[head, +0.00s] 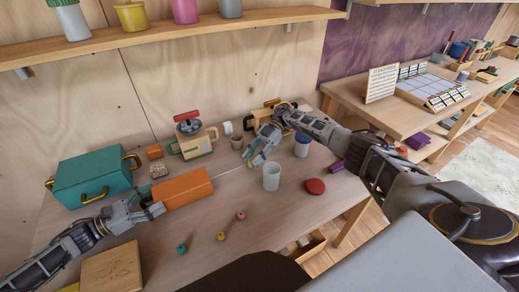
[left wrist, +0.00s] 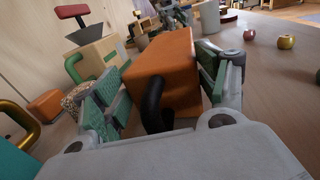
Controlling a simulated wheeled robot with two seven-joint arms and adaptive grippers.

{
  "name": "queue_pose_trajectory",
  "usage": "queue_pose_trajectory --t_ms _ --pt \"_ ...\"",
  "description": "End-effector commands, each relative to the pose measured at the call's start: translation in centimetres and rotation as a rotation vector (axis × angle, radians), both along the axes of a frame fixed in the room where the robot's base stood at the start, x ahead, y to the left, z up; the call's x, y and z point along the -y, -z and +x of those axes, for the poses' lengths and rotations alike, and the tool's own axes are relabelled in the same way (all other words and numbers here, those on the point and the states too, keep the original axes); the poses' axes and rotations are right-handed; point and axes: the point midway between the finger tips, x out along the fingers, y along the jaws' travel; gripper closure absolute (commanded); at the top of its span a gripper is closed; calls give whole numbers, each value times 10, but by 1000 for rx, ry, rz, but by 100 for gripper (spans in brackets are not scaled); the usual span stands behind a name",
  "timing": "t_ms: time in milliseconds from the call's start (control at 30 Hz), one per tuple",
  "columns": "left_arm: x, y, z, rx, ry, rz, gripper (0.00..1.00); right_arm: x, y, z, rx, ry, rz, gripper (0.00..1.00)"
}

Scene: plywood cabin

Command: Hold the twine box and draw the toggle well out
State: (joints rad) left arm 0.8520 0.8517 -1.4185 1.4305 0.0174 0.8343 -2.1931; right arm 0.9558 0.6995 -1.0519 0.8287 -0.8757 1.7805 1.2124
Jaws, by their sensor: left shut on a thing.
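The orange twine box (head: 186,187) lies on the plywood table, left of the middle. My left gripper (head: 148,203) is shut on its near left end. In the left wrist view the orange box (left wrist: 172,65) fills the gap between the green-padded fingers, and a black loop shows at its near end. A thin pale line, seemingly the twine (head: 228,171), runs from the box's right end toward my right gripper (head: 258,158). My right gripper is low over the table, right of the box. I cannot make out the toggle or whether those fingers close on it.
A teal box with brass handles (head: 93,178) stands left. A wooden machine with a red top (head: 193,140) stands behind the orange box. A white cup (head: 271,177) and red disc (head: 315,186) are right. Small knobs (head: 221,236) and a board (head: 112,269) lie in front.

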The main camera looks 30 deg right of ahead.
Motion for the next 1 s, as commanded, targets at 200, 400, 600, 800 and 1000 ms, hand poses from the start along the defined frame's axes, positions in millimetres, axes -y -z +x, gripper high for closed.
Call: queue_pose_trajectory --t_ms 200,400,600,800,1000 --pt "0 1 -1 -1 1 1 55 10 -5 5 0 1 -1 70" --pt "0 1 -1 -1 1 1 55 23 -10 10 0 1 0 70" --pt "1 1 -1 -1 2 1 55 34 -15 15 0 1 -1 70" --pt "1 1 -1 -2 2 1 55 44 -19 19 0 0 -1 70" --pt "1 1 -1 -2 2 1 55 51 -23 23 0 0 -1 70"
